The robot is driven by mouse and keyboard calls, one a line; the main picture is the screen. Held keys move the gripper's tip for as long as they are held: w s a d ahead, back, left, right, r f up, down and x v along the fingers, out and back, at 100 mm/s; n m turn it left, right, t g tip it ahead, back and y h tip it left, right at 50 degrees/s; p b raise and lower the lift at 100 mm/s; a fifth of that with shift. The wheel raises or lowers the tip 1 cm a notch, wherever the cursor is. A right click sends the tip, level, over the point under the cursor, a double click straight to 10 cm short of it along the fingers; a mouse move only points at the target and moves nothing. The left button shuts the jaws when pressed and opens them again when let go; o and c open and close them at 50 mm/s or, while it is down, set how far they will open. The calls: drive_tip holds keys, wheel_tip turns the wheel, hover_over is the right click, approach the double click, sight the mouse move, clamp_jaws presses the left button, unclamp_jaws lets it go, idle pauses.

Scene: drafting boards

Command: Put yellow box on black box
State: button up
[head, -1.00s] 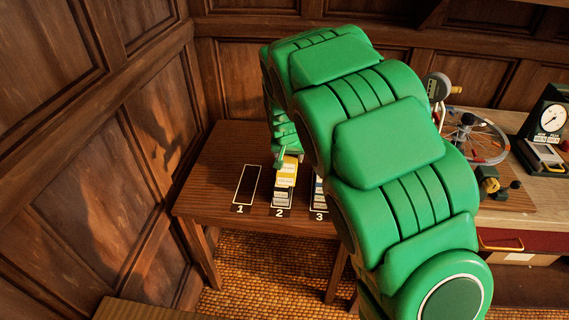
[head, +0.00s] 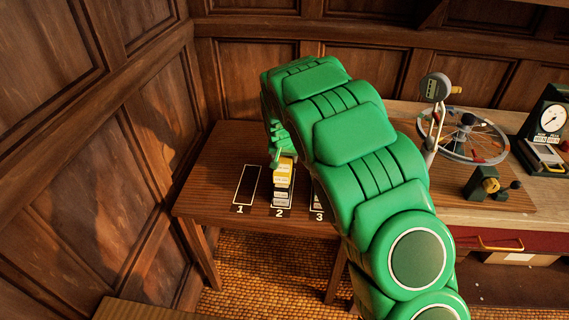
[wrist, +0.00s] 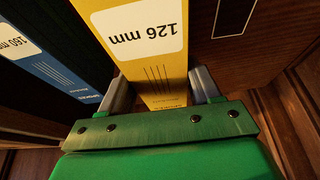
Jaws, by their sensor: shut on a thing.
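The yellow box (head: 284,166), labelled 126 mm in the wrist view (wrist: 157,60), is between the two fingers of my gripper (wrist: 158,100), which is shut on it. In the head view my gripper (head: 277,157) is at the top of the column of boxes at place 2. Below the yellow box are pale-labelled dark faces (head: 281,195); which of them is the black box is too small to tell. Whether the yellow box touches what is below it cannot be told.
Place 1 (head: 246,185) is an empty white outline on the wooden table (head: 205,185). A blue box (wrist: 50,70) labelled 160 mm stands beside the yellow one. My arm partly hides place 3. A wheel stand and dial scale (head: 546,130) are at the right.

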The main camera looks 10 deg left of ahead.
drive_tip(key=shift+w+f, duration=0.15)
drive_tip(key=shift+f, duration=0.05)
wheel_tip(320, 180, down, 3)
drive_tip(key=shift+a+f, duration=0.1)
drive_tip(key=shift+f, duration=0.05)
drive_tip(key=o, duration=1.2)
